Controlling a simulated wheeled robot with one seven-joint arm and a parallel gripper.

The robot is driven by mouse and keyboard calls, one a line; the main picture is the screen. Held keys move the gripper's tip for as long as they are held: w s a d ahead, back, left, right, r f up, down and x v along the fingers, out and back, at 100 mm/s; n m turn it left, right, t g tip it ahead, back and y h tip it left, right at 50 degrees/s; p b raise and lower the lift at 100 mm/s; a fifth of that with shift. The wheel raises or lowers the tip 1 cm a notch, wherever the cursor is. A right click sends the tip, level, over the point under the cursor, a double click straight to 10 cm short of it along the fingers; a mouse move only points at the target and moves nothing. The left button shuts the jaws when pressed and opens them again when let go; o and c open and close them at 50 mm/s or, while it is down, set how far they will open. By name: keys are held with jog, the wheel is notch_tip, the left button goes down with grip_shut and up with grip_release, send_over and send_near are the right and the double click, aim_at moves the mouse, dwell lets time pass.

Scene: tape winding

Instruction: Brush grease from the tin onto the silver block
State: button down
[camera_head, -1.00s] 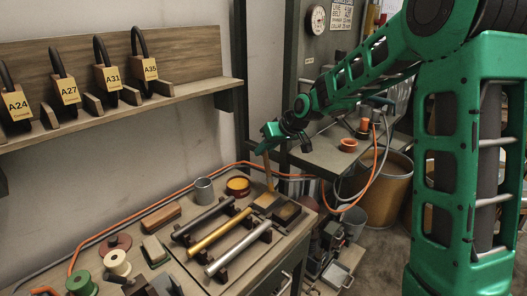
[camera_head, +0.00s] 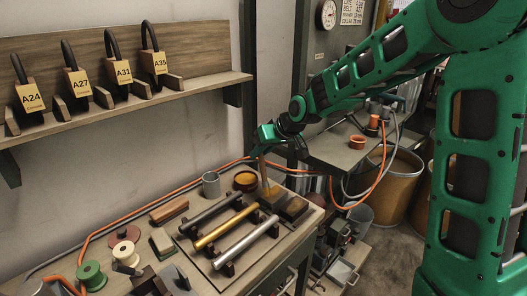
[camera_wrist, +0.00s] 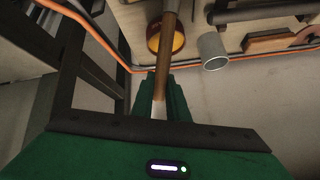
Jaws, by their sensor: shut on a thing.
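My gripper (camera_head: 262,146) is shut on the wooden handle of a brush (camera_head: 263,170), held roughly upright above the back right of the bench. The handle also shows between my fingers in the wrist view (camera_wrist: 170,50). I cannot make out the brush's lower end, which shows against the small blocks. The grease tin (camera_head: 245,181), round with amber contents, stands just left of the handle; it is partly behind the handle in the wrist view (camera_wrist: 158,37). A silver bar (camera_head: 245,245) lies on dark rests beside a gold and a dark bar; I cannot tell a separate silver block.
A grey metal cup (camera_head: 211,185) stands left of the tin. A brown block (camera_head: 270,195) and a dark block (camera_head: 293,208) sit right of it. Spools (camera_head: 92,275) are at front left. An orange hose (camera_head: 150,208) runs along the wall; padlocks (camera_head: 123,72) stand on a shelf.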

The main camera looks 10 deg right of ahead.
jog(key=shift+s+a, duration=0.2)
jog(key=shift+a, duration=0.05)
jog(key=shift+r, duration=0.15)
jog(key=shift+r, duration=2.9)
jog(key=shift+w+r, duration=0.1)
jog(key=shift+r, duration=1.4)
jog(key=shift+f, duration=0.1)
